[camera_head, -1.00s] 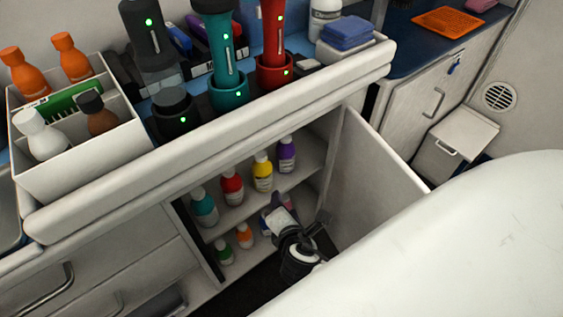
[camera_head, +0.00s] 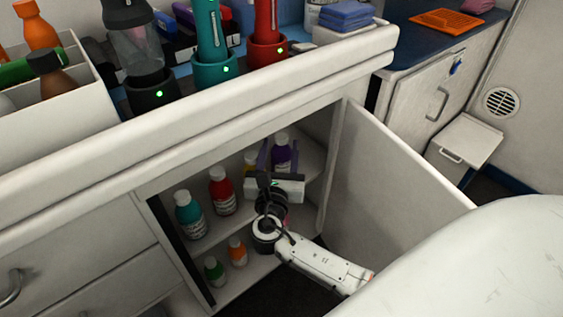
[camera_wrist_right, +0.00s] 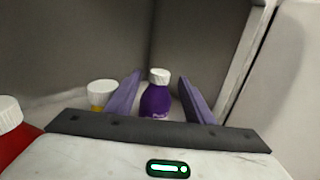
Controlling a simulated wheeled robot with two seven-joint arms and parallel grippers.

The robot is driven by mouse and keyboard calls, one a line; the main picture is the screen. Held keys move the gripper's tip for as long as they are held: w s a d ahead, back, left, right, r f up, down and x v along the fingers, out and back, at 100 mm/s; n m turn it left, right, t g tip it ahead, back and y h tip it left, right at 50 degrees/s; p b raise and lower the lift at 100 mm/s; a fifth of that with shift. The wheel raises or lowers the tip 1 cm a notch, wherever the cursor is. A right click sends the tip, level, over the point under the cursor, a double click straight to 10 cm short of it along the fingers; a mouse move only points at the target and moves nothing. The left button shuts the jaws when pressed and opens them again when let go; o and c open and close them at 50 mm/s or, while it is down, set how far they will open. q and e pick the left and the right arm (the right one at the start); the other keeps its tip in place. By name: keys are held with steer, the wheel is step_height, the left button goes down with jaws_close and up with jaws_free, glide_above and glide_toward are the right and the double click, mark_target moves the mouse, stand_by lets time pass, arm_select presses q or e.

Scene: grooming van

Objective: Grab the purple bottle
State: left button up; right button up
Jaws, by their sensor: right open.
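The purple bottle (camera_head: 281,155) has a white cap and stands upright on the upper shelf inside the open cabinet, at the right end of the row. My right gripper (camera_head: 274,158) reaches into the cabinet at that shelf. In the right wrist view the purple bottle (camera_wrist_right: 157,97) shows between the two open fingers of the right gripper (camera_wrist_right: 156,98), with a gap on either side. The fingers are not closed on it. The bottle's lower part is hidden behind the gripper body in both views. My left gripper is not in view.
A yellow bottle (camera_wrist_right: 101,94) stands just left of the fingers. Red (camera_head: 222,191) and teal (camera_head: 189,214) bottles stand further left. Green (camera_head: 214,270) and orange (camera_head: 237,251) bottles are on the lower shelf. The open cabinet door (camera_head: 387,200) bounds the right side.

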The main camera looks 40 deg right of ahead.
mark_target(281, 143)
steer(key=b+x, duration=0.1)
steer(key=x, duration=0.3)
steer(key=shift+d, duration=0.1)
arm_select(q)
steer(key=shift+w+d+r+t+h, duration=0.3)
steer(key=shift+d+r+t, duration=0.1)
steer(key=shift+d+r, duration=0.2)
arm_select(e)
jaws_close()
